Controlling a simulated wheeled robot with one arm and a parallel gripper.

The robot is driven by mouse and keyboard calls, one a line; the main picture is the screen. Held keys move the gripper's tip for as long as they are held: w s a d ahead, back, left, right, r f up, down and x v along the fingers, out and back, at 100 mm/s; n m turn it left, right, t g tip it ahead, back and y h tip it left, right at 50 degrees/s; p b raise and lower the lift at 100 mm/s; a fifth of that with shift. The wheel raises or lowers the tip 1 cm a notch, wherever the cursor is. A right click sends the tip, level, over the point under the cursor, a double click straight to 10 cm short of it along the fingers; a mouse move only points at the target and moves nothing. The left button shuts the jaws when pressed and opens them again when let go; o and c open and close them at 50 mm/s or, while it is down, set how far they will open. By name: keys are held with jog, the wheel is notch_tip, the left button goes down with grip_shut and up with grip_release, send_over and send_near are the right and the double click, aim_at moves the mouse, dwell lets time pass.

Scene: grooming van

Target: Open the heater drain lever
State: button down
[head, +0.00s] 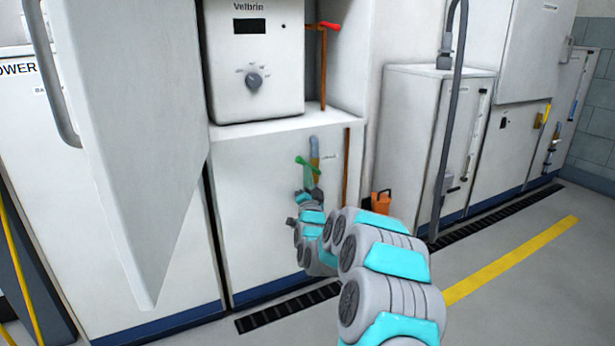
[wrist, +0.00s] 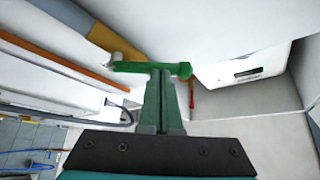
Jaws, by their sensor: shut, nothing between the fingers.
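The green lever (head: 307,164) is on a short pipe fitting at the front of the white cabinet below the Velbrin heater (head: 255,60). In the wrist view the lever (wrist: 135,67) lies crosswise at the tips of my gripper. My gripper (head: 311,180) is at the lever in the head view; its green fingers (wrist: 161,105) are closed together with nothing between them. The fingertips look very close to the lever; I cannot tell whether they touch it. The lever's mounting is partly hidden.
A red-handled valve (head: 330,26) on a copper pipe is beside the heater. An open white door (head: 130,120) hangs at the left. An orange container (head: 381,202) stands on the floor to the right. The floor right of my arm is clear.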

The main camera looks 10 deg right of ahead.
jog(key=shift+r+m, duration=0.15)
jog(key=shift+m, duration=0.15)
jog(key=shift+w+d+r+m+g+h, duration=0.2)
jog(key=shift+d+r+m+g+h, duration=0.5)
jog(key=shift+m, duration=0.85)
jog(key=shift+w+d+r+m+g+h, duration=0.15)
jog(key=shift+d+r+m+g, duration=0.3)
jog(key=shift+m+g, duration=0.8)
jog(key=shift+w+d+r+m+g+h, duration=0.2)
jog(key=shift+d+r+m+g+h, duration=0.3)
jog(key=shift+m, duration=1.3)
jog(key=shift+d, duration=0.1)
